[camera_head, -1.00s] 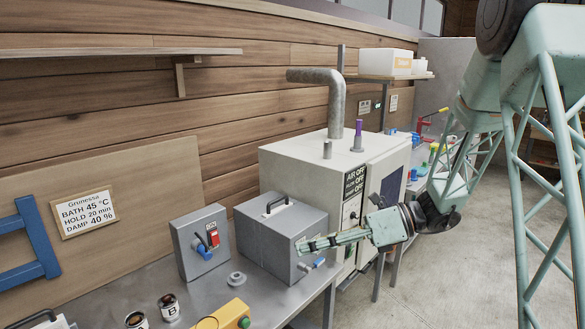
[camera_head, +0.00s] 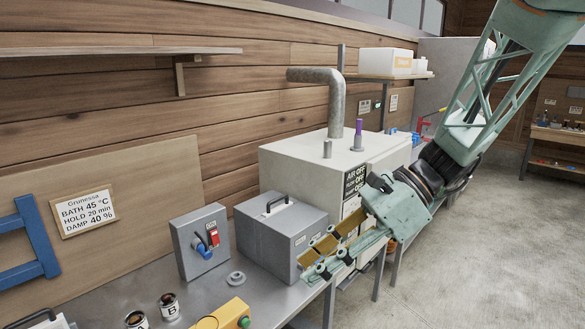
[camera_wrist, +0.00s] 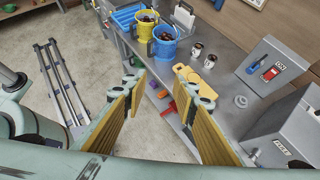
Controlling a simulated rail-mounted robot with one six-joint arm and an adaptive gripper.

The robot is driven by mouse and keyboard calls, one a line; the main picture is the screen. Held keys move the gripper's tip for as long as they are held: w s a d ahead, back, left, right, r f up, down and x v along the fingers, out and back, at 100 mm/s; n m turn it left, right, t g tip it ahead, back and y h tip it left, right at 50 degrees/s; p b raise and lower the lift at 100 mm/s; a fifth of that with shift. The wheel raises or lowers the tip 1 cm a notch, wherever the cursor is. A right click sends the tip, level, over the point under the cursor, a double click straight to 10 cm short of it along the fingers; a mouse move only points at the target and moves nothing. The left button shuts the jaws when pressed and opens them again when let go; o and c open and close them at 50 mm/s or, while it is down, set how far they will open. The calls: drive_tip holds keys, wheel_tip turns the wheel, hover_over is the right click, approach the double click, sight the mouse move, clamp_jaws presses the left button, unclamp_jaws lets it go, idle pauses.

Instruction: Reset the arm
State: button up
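My gripper (camera_head: 318,258) hangs in the air in front of the grey box on the bench, its fingers pointing down to the left in the head view. In the wrist view my gripper (camera_wrist: 163,98) shows two fingers with yellow pads standing well apart. Nothing is held between them; floor and bench edge show through the gap. My arm comes down from the upper right in the head view.
The grey box (camera_head: 280,238) with a handle and the switch box (camera_head: 201,243) stand on the bench. A white cabinet (camera_head: 300,165) with a pipe stands behind my gripper. A yellow bucket (camera_wrist: 145,24) and a blue bucket (camera_wrist: 164,43) stand on the bench. Open floor (camera_head: 470,250) lies right.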

drive_tip(key=s+d+r+n+t+h, duration=0.1)
drive_tip(key=s+d+r+n+h, duration=0.1)
drive_tip(key=s+d+n, duration=0.3)
drive_tip(key=s+d+r+n+t+h, duration=0.2)
drive_tip(key=s+d+n+h, duration=0.2)
drive_tip(key=s, duration=0.7)
drive_tip(key=s+d+r+n+t+h, duration=0.2)
drive_tip(key=s+d+n+h, duration=0.2)
drive_tip(key=s+d+n, duration=0.3)
drive_tip(key=shift+s+d+r+n+b, duration=0.3)
drive_tip(key=shift+s+n+b, duration=0.15)
drive_tip(key=shift+s, duration=0.65)
idle(0.9)
idle(0.9)
wheel_tip(320, 180, down, 13)
drive_tip(key=b, duration=1.3)
drive_tip(key=shift+f, duration=0.15)
